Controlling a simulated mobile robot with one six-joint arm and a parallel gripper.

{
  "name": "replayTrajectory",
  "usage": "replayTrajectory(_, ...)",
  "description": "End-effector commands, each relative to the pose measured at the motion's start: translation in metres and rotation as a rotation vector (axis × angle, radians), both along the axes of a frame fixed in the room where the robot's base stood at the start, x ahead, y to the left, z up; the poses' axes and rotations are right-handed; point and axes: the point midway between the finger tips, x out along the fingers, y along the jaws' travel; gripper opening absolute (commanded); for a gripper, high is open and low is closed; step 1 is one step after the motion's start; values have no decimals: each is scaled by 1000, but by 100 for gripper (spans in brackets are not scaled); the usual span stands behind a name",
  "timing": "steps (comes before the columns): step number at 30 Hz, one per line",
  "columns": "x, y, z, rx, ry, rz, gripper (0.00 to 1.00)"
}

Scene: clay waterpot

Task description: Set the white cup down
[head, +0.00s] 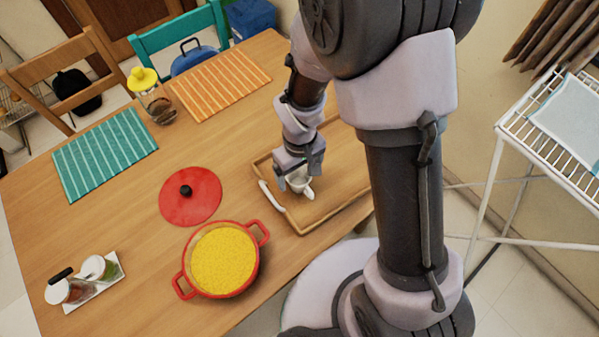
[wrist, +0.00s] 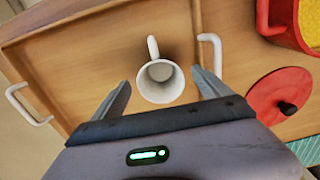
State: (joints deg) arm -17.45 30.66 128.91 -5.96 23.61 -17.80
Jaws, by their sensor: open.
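The white cup (wrist: 158,92) stands upright on the wooden tray (wrist: 95,52) in the wrist view, with its handle pointing away from my gripper. In the head view the cup (head: 299,184) is partly hidden by my gripper (head: 300,170), which is over the left part of the tray (head: 288,217). In the wrist view my gripper (wrist: 164,90) is open, with one finger on each side of the cup and a gap between each finger and the cup.
The red pot of yellow food (head: 222,259) and the red lid (head: 190,196) are left of the tray. The tray's right part looks bare.

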Motion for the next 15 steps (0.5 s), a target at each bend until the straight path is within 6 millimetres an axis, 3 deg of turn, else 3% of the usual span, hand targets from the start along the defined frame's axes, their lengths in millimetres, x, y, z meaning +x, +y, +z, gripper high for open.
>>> replayTrajectory(1,1,0,23,1,-4,0,88)
replayTrajectory(3,1,0,45,1,-4,1,88)
replayTrajectory(7,1,0,77,1,-3,0,88)
replayTrajectory(13,1,-1,104,5,-10,-13,88)
replayTrajectory(15,1,-8,130,25,-46,-82,88)
